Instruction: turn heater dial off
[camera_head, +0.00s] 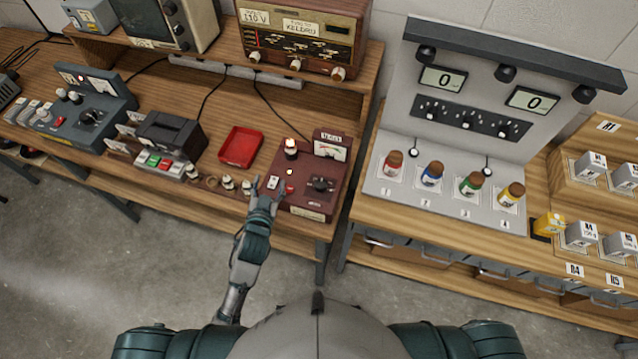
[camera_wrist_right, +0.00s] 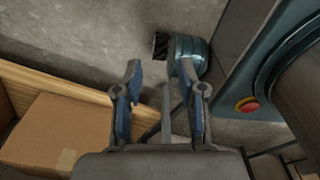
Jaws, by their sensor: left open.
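A dark red control box (camera_head: 300,202) stands at the right end of the wooden bench. It has a black dial (camera_head: 321,186) on its front right, a gauge (camera_head: 330,150) at the back, a glowing lamp and a white switch. Its label is too small to read, so I cannot confirm it is the heater. My left gripper (camera_head: 267,186) is open at the box's left edge, left of the dial; I cannot tell whether it touches the box. My right gripper (camera_wrist_right: 161,78) is open and empty in the right wrist view, above the floor.
A red tray (camera_head: 241,135) and a dark device with coloured buttons (camera_head: 166,143) lie left of the box. A radio-like unit (camera_head: 303,35) is on the shelf behind. A second bench to the right holds several coloured bottles. A cardboard box (camera_wrist_right: 50,135) shows in the right wrist view.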

